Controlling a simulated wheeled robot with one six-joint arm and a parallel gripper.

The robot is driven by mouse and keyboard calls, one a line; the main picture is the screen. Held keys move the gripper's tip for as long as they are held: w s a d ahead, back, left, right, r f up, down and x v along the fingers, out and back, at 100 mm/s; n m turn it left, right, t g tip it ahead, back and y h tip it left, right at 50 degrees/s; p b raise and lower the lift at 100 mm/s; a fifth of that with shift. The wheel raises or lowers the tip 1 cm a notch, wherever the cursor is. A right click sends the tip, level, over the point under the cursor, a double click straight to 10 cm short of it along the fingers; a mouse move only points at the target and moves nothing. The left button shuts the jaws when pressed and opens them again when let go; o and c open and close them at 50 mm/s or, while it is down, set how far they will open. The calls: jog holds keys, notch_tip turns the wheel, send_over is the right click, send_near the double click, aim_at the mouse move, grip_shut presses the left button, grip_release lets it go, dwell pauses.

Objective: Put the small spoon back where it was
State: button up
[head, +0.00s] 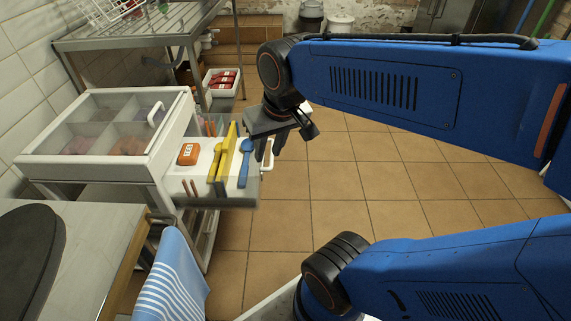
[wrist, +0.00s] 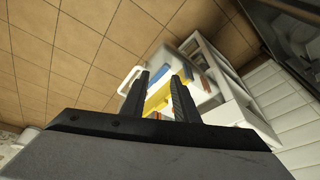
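A blue spoon (head: 246,160) lies in the right part of an open drawer (head: 245,193), right of a yellow divider (head: 229,152). A yellow spoon (head: 215,162) lies left of the divider. I cannot tell which one is the small spoon. My gripper (head: 270,150) is beside the drawer's right end, near its white handle (head: 268,158). In the wrist view my gripper (wrist: 162,76) has its two fingers apart, with nothing seen held between them. Blue and yellow pieces show beyond the fingers, partly hidden by them.
An orange box (head: 188,154) and thin brown sticks (head: 190,188) lie in the drawer's left part. A white cabinet with a clear lid (head: 105,130) stands at left. A striped blue cloth (head: 170,280) hangs from the front counter (head: 85,255). Tiled floor (head: 350,180) is clear to the right.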

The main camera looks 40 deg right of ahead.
jog(key=shift+n+t, duration=0.5)
jog(key=shift+n, duration=0.2)
jog(key=s, duration=0.3)
jog(key=s+d+f, duration=0.1)
jog(key=s, duration=0.1)
jog(key=shift+s+f, duration=0.1)
jog(key=shift+s, duration=0.25)
